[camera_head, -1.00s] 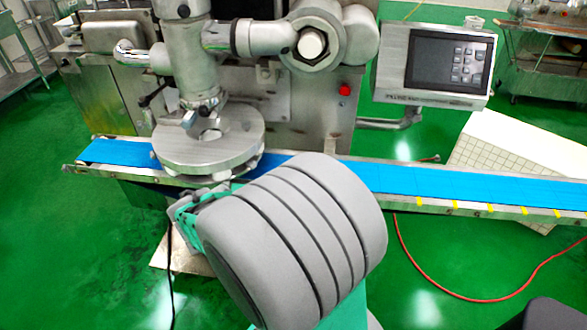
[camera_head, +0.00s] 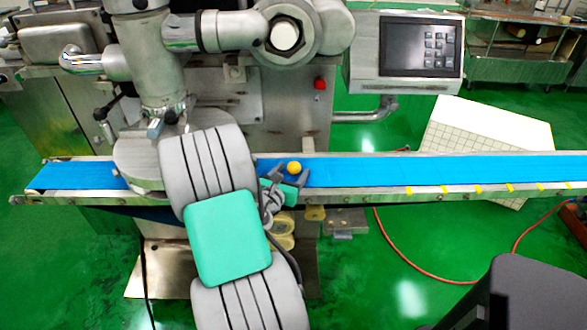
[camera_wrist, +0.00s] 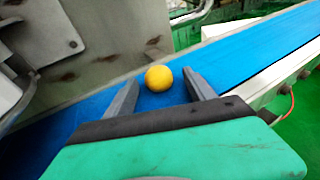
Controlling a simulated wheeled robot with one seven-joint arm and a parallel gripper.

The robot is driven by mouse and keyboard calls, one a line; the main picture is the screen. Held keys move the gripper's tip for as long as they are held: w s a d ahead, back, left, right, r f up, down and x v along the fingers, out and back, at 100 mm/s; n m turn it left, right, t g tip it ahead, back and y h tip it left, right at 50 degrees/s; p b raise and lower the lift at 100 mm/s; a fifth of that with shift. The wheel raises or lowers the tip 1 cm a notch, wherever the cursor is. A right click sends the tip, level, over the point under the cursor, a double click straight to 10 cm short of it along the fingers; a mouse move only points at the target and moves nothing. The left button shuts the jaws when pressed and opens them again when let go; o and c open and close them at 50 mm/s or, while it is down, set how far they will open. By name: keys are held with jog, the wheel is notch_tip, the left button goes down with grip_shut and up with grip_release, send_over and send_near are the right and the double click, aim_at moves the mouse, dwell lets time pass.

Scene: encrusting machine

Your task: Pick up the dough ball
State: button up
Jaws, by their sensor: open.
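The dough ball (camera_head: 294,168) is a small yellow-orange sphere on the blue conveyor belt (camera_head: 400,170), just right of the machine's round disc. In the wrist view the ball (camera_wrist: 158,78) sits on the belt near the fingertips, roughly midway between the two fingers. My gripper (camera_head: 286,180) is open and empty, at the near side of the belt by the ball. In the wrist view my gripper (camera_wrist: 160,82) shows both grey fingers spread apart, with a gap on either side of the ball. I cannot tell its exact height over the belt.
The metal machine head and round disc (camera_head: 135,165) stand left of the ball, partly hidden by my arm. A control panel (camera_head: 420,48) and red button (camera_head: 320,83) are behind. The belt is clear to the right. A red hose (camera_head: 420,272) lies on the floor.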

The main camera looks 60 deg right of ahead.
jog(key=shift+c, duration=0.4)
grip_shut()
